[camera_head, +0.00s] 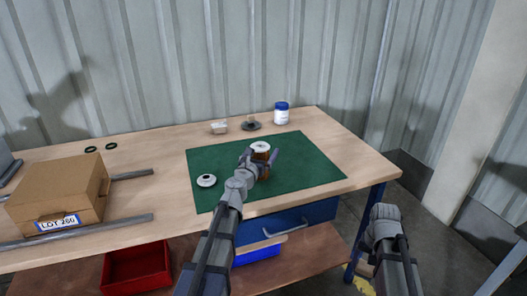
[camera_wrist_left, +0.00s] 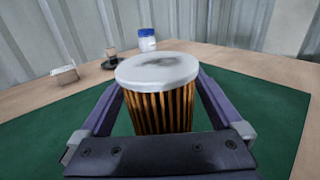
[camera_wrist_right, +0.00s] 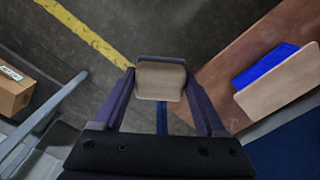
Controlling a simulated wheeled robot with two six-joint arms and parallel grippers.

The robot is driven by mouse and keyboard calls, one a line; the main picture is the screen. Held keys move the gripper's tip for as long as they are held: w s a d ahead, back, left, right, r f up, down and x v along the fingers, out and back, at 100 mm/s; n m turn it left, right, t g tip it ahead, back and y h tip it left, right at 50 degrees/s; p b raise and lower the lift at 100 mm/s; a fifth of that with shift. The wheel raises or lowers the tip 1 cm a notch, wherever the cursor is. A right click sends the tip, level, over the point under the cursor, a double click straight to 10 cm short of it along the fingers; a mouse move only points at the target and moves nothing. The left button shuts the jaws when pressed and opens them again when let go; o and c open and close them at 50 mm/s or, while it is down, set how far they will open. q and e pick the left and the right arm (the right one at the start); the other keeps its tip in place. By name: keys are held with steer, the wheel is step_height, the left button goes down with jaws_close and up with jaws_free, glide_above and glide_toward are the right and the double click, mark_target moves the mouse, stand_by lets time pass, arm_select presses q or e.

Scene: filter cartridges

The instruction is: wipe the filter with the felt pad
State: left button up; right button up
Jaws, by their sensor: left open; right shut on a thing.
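The filter (camera_head: 260,147) stands upright on the green mat (camera_head: 310,165), with a white cap and brown pleated sides. In the left wrist view its cap (camera_wrist_left: 158,68) carries a grey smudge. My left gripper (camera_head: 262,163) is open, with one finger on each side of the filter; whether they touch it I cannot tell. My right gripper (camera_wrist_right: 160,88) is shut on the felt pad (camera_wrist_right: 160,82), a beige block with a dark grey edge, held over the floor in front of the bench's right end. In the head view my right arm mostly hides it.
Behind the filter stand a blue-lidded jar (camera_head: 281,115), a dark round stand (camera_head: 251,126) and a small pale block (camera_head: 219,128). A white disc (camera_head: 206,181) lies left on the mat. A cardboard box (camera_head: 60,193) and metal rails (camera_head: 105,227) occupy the bench's left.

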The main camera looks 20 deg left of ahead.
arm_select(q)
steer(key=s, duration=0.7)
steer(key=s+a, duration=0.1)
steer(key=s, duration=0.3)
steer(key=shift+s, duration=0.15)
